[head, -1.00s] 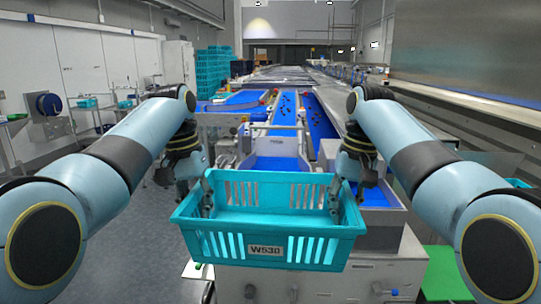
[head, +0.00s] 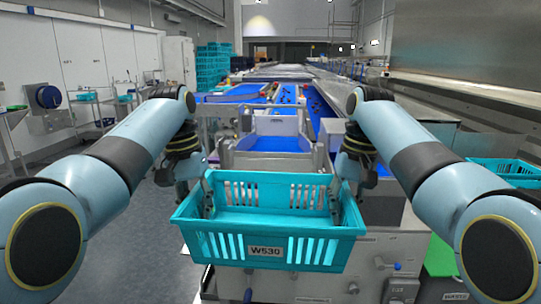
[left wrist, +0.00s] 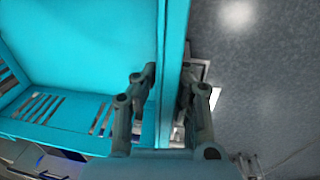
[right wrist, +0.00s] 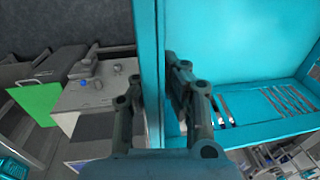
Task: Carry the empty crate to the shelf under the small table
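The empty crate (head: 300,222) is turquoise, slatted, with a W530 label on its near wall. It hangs level in front of me, and its bare inside shows in the left wrist view (left wrist: 85,50) and right wrist view (right wrist: 240,45). My left gripper (head: 203,197) is shut on its left wall, one finger each side of the wall. My right gripper (head: 337,197) is shut on its right wall in the same way. I cannot tell which of the stands in view is the small table; its shelf is not clearly visible.
A grey machine with a blue-lined tray (head: 272,144) stands beyond and below the crate. A green bin (head: 440,258) and another turquoise crate (head: 505,172) are at the right. Stacked crates (head: 213,75) stand at the back. Grey floor (head: 130,225) at the left is open.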

